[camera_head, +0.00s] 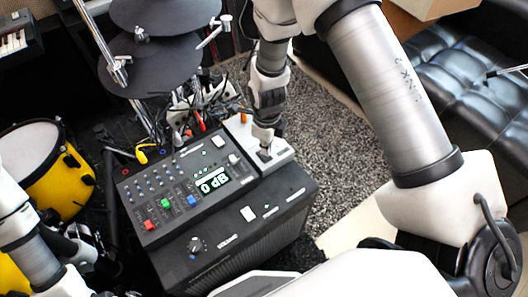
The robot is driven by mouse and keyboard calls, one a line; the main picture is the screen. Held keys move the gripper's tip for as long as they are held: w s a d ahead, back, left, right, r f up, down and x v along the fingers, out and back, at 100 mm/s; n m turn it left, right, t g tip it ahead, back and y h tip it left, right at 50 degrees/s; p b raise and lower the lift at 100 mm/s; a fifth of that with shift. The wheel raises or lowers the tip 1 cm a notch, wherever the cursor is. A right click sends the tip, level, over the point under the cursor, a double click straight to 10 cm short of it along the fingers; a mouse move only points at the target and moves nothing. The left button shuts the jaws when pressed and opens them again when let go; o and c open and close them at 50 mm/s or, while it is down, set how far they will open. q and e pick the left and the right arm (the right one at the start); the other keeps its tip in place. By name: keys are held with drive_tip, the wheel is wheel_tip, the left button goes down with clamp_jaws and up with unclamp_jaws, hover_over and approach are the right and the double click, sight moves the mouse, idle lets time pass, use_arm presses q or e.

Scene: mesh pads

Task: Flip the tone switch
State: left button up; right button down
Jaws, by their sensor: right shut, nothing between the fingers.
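My right gripper (264,150) points down over a small white box (282,159) at the right end of the mixer. It is shut and holds nothing. Its tips are at or just above a dark part on top of that box; I cannot tell whether they touch. A black amplifier (287,222) stands under the mixer, with a pale rocker switch (248,213) and a volume knob (196,245) on top. The labels are too small to tell which switch is the tone switch. My left arm shows at the left edge, but its gripper is not in view.
The mixer (150,198) has coloured buttons and a display reading 0 dB. Cables and plugs lie behind it. Dark drum pads (150,65) stand at the back, a yellow drum (62,180) at left. A grey rug (335,130) and black leather seat (470,95) lie right.

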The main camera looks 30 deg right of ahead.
sight(267, 157)
drive_tip(key=shift+f+b, duration=0.45)
drive_tip(key=shift+f, duration=0.8)
idle(0.9)
drive_tip(key=shift+r, duration=0.1)
wheel_tip(267, 157, up, 7)
drive_tip(key=p, duration=0.8)
